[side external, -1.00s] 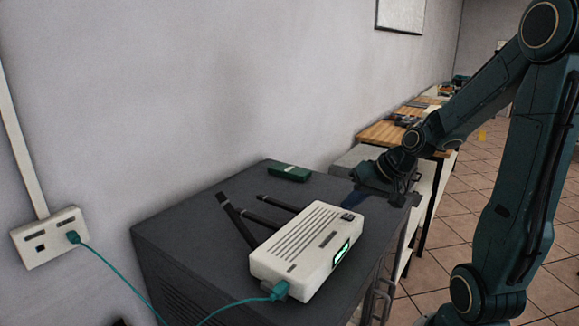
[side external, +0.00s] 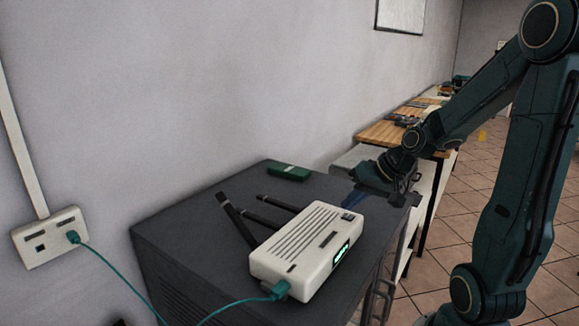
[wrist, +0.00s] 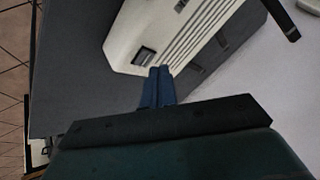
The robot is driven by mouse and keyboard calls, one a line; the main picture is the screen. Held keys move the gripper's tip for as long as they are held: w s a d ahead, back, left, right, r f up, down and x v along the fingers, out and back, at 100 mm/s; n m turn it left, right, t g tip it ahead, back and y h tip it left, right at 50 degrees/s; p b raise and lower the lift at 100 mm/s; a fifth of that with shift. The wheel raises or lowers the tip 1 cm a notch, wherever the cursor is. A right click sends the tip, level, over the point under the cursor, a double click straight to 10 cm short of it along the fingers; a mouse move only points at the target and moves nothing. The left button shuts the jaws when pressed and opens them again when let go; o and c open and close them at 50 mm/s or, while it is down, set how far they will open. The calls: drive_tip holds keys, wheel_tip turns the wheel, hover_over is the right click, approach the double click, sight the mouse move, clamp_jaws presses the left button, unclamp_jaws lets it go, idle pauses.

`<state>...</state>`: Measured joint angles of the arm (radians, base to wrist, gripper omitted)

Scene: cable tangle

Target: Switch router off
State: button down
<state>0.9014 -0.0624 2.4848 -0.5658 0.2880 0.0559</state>
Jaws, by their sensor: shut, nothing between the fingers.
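The white router (side external: 307,247) lies on the dark cabinet top, its lit green display (side external: 341,253) on the front side. Its power switch (side external: 347,217) is a small dark rocker on the top face at the right end. The switch also shows in the wrist view (wrist: 145,56). My gripper (side external: 350,201) is just beyond the router's right end, with its blue fingers pointing at the router. In the wrist view the fingers (wrist: 160,72) are shut together and empty, with their tips close beside the switch. I cannot tell whether they touch the router.
Black antennas (side external: 240,220) lie behind the router. A teal cable (side external: 240,304) runs from the router's near end to the wall socket (side external: 50,238). A green box (side external: 289,173) sits at the back of the cabinet top (side external: 190,232). The wall stands behind.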

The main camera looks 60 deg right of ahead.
sight(349, 219)
drive_tip(key=shift+f, duration=0.8)
idle(1.5)
drive_tip(key=shift+r, duration=0.15)
idle(0.3)
drive_tip(key=shift+r, duration=0.65)
drive_tip(key=shift+r, duration=0.1)
drive_tip(key=shift+r, duration=2.4)
drive_tip(key=shift+a+r+n, duration=0.1)
drive_tip(key=shift+a+n, duration=0.2)
drive_tip(key=shift+a, duration=0.25)
drive_tip(key=s+a+r+n+g, duration=0.1)
drive_tip(key=s+a+r+n, duration=0.2)
drive_tip(key=s+a+n, duration=0.4)
drive_tip(key=s+a, duration=0.4)
drive_tip(key=a, duration=0.2)
drive_tip(key=shift+a+r+g+h, duration=0.15)
drive_tip(key=shift+a+g+h, duration=0.05)
drive_tip(key=shift+g+h, duration=0.2)
